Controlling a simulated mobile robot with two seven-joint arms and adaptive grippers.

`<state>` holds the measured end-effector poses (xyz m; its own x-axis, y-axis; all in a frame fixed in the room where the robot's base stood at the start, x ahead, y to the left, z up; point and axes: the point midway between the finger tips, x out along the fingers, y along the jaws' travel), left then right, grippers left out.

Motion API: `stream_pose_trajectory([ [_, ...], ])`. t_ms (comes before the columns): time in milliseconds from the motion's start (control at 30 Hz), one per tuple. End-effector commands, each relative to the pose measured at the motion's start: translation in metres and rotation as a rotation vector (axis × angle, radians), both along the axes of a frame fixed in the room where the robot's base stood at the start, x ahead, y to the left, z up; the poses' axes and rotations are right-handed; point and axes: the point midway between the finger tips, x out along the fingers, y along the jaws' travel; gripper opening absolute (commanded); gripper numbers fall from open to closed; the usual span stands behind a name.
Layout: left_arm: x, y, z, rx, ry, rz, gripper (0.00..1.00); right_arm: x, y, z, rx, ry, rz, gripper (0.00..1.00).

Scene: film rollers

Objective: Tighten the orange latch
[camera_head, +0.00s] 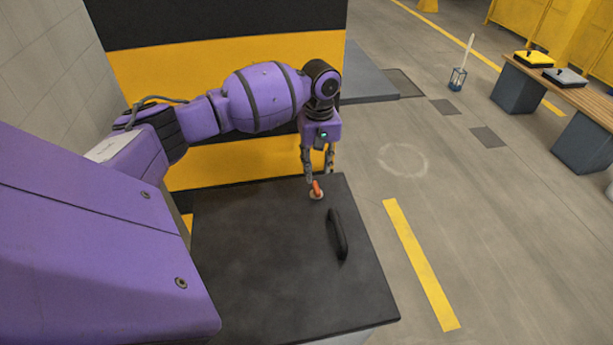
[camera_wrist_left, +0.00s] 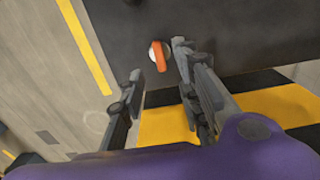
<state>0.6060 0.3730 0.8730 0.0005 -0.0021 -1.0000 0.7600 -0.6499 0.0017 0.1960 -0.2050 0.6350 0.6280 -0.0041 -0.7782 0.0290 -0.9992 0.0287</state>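The orange latch (camera_head: 316,188) is a small orange lever on a pale round base, set in the dark top of a box (camera_head: 260,262) near its back right edge. My left gripper (camera_head: 319,178) points down just above the latch, with its two fingers apart. In the left wrist view the latch (camera_wrist_left: 157,55) lies just beyond the open fingertips (camera_wrist_left: 157,60), in line with the gap between them. I cannot tell whether either finger touches it. My right gripper is not in view.
A black and yellow striped block (camera_head: 220,75) rises behind the box. Open floor lies to the right, with a bench (camera_head: 575,88) further off.

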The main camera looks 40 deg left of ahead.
Motion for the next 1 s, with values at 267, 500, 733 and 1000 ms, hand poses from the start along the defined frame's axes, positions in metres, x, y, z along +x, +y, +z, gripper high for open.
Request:
stream_pose_trajectory([
  [267,-0.001,-0.001,-0.032,-0.001,0.005,0.001,0.31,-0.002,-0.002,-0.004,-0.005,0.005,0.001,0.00],
  [500,-0.001,0.000,-0.067,0.000,0.003,0.002,0.31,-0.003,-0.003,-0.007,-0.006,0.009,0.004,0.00],
  [733,0.000,0.000,-0.078,0.000,0.000,0.000,0.31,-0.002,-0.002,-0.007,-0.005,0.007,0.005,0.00],
  [1000,0.000,0.000,-0.078,0.000,0.000,0.000,0.22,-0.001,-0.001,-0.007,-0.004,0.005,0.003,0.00],
])
